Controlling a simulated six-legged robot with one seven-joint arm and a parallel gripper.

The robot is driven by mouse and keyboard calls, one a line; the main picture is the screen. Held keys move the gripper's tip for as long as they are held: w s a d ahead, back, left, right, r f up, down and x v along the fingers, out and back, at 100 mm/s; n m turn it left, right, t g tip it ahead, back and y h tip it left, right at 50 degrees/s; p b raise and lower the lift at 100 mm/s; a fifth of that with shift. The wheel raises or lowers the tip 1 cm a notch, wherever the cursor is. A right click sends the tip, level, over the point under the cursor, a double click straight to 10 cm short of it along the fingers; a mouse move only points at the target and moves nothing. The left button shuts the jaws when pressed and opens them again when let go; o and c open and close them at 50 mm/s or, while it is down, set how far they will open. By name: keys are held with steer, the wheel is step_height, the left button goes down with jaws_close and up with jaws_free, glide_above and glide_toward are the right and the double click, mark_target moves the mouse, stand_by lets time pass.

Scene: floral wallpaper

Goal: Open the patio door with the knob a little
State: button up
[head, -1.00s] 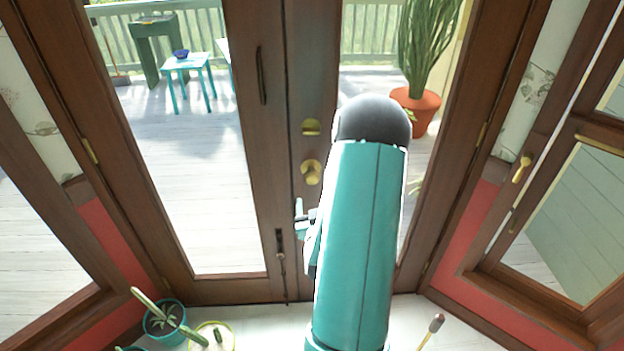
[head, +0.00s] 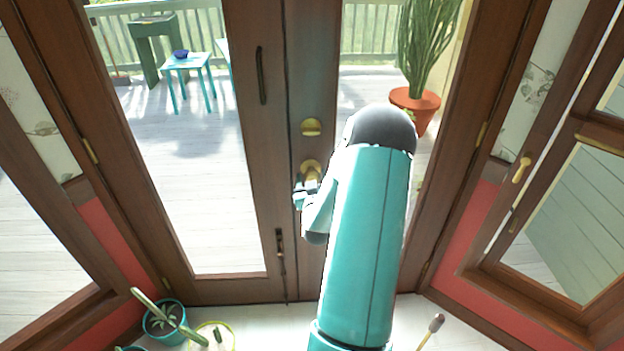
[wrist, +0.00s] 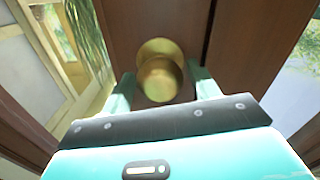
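The patio door (head: 333,85) is a dark brown wooden door with a tall glass pane, and it looks shut. Its brass knob (head: 311,167) sits on the door's left stile, below a brass lock plate (head: 311,127). In the wrist view the round knob (wrist: 159,78) lies between my two teal fingers, near their tips. My gripper (head: 306,190) is open around the knob, with a gap visible beside the left finger. Whether either finger touches the knob is unclear. In the head view my gripper hides the knob's lower part.
The neighbouring door leaf (head: 250,150) on the left has a dark vertical handle (head: 262,75). A window with a brass handle (head: 521,169) is at right. A deck with a potted plant (head: 416,108) lies beyond the glass.

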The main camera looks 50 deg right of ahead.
steer(key=c, duration=1.1)
steer(key=shift+n, duration=0.4)
steer(key=n, duration=0.4)
steer(key=shift+w+a, duration=0.1)
steer(key=shift+n, duration=2.8)
